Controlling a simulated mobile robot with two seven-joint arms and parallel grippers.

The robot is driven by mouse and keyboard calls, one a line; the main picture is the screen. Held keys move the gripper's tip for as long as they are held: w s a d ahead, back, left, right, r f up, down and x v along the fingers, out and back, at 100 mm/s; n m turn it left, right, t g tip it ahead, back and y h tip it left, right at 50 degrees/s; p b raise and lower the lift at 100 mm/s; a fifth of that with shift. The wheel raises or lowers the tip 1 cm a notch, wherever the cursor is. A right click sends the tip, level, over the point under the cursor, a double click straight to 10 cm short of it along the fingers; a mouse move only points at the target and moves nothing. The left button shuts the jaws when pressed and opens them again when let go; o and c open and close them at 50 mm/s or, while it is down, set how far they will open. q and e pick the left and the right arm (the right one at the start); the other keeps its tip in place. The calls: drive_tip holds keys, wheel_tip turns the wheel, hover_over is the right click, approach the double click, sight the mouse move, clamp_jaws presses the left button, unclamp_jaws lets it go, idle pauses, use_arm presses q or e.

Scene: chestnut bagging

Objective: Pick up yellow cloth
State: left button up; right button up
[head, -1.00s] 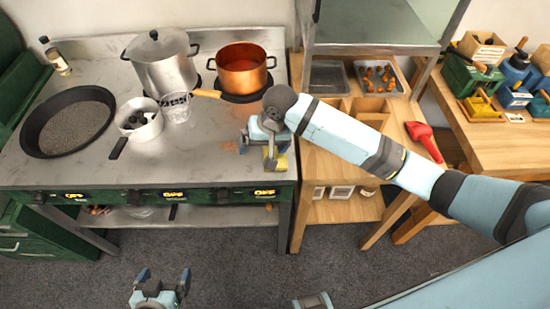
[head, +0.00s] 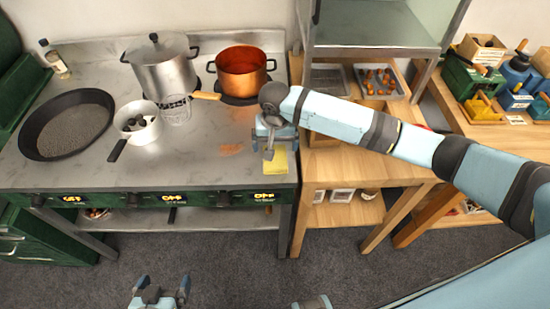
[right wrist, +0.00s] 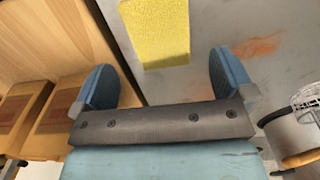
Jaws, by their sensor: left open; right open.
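The yellow cloth (head: 278,163) lies on the right front part of the steel stove top, close to its edge. My right gripper (head: 269,146) is open just behind the cloth in the head view and partly covers its far edge. In the right wrist view the cloth (right wrist: 156,30) is a yellow block shape ahead of my open right gripper (right wrist: 162,65), between the lines of its two fingers, with nothing held. My left gripper (head: 160,290) is open and empty at the bottom of the head view, in front of the stove.
An orange smear (head: 231,150) lies left of the cloth. A wooden table (head: 345,165) adjoins on the right.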

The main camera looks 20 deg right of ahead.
sight(275, 157)
wheel_tip(275, 157, down, 5)
drive_tip(key=shift+s, duration=0.1)
drive_tip(key=c, duration=1)
drive_tip(key=shift+r, duration=0.1)
wheel_tip(275, 157, up, 20)
